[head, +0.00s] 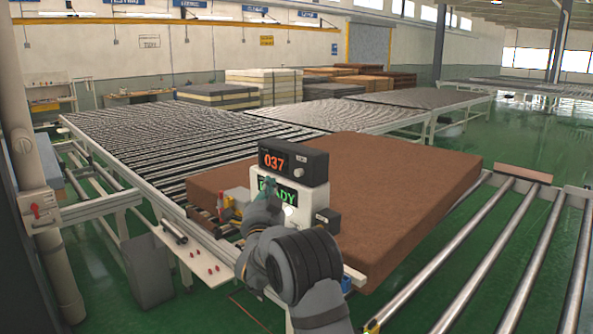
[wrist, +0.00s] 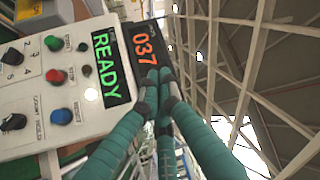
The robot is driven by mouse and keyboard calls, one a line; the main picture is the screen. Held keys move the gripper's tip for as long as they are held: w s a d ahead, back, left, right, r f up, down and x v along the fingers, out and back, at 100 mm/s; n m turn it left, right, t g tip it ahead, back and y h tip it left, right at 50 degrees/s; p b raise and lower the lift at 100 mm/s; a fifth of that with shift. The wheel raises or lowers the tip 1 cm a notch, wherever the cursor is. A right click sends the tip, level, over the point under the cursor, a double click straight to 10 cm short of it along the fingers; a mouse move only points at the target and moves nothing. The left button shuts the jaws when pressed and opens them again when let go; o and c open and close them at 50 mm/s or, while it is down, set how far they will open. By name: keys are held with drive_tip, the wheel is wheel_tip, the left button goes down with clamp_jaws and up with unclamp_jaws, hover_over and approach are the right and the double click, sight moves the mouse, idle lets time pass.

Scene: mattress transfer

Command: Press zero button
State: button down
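A black counter box (head: 293,161) with a red "037" display stands on top of a white control panel (head: 308,200) with a green "READY" display. A small pale button or label (head: 300,159) sits right of the digits; its lettering is too small to read. In the wrist view the "037" display (wrist: 144,45) and the "READY" display (wrist: 107,67) appear turned on their side. My gripper (wrist: 162,76) has teal fingers brought together at the tips, with nothing seen between them. The tips overlap the counter box in the wrist view, hiding part of its face; contact cannot be told.
The panel face carries several knobs and coloured buttons, including a red button (wrist: 55,76) and a blue knob (wrist: 61,116). A brown mattress (head: 400,190) lies behind the panel on a roller table. Bare rollers (head: 500,240) extend to the right.

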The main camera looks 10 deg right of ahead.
sight(295, 172)
drive_tip(key=w+d+p, duration=0.1)
drive_tip(key=w+d, duration=0.2)
drive_tip(key=d, duration=0.2)
drive_tip(key=shift+w+d, duration=0.25)
drive_tip(key=shift+d, duration=0.1)
drive_tip(key=shift+w+d+f+b, duration=0.15)
drive_tip(key=shift+d+b, duration=0.15)
drive_tip(key=shift+b, duration=0.25)
idle(1.0)
drive_tip(key=shift+w+d+r+b, duration=0.1)
drive_tip(key=shift+w+d+b, duration=0.15)
drive_tip(key=shift+d, duration=0.2)
drive_tip(key=shift+w+d+r+b, duration=0.1)
drive_tip(key=shift+w+d+b, duration=0.1)
drive_tip(key=shift+d, duration=0.25)
idle(1.4)
drive_tip(key=shift+a+f, duration=0.1)
drive_tip(key=shift+s+a+b, duration=0.3)
drive_tip(key=shift+a+b, duration=0.2)
drive_tip(key=shift+b, duration=0.1)
drive_tip(key=shift+s+a+b, duration=0.3)
drive_tip(key=shift+a+b, duration=0.2)
drive_tip(key=shift+b, duration=0.05)
